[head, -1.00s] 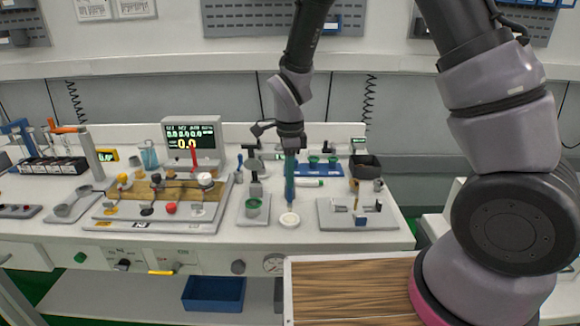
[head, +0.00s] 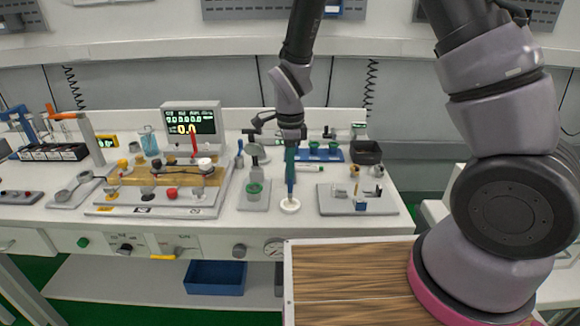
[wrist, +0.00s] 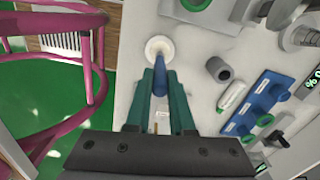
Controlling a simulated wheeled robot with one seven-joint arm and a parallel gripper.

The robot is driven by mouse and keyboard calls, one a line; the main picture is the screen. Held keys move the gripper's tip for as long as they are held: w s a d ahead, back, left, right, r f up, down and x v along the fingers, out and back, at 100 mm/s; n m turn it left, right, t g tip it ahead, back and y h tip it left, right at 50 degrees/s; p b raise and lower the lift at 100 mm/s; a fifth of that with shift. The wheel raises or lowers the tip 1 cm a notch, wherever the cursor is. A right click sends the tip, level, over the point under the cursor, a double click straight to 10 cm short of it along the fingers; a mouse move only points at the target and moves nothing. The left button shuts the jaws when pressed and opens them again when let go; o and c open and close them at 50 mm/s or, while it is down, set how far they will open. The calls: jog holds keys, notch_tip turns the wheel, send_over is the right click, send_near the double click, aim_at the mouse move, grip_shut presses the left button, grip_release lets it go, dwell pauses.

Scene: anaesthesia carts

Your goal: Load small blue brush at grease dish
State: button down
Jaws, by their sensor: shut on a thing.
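My gripper (head: 291,160) has green fingers and is shut on the small blue brush (head: 290,188), which points down. The brush's lower end is at the white round grease dish (head: 290,205) near the front edge of the bench. In the wrist view the blue brush (wrist: 159,78) sits between the green fingers, and its far end meets the dish (wrist: 159,47). The tip hides part of the dish's inside, and I cannot tell how deep it touches.
A grey fixture plate (head: 335,207) lies to the right. Behind are a green-white marker (head: 308,168) and a blue tray with green cups (head: 333,156). A wood-topped surface (head: 340,270) is in front.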

jog(key=shift+f, duration=0.65)
dwell(1.3)
jog(key=shift+r, duration=3.55)
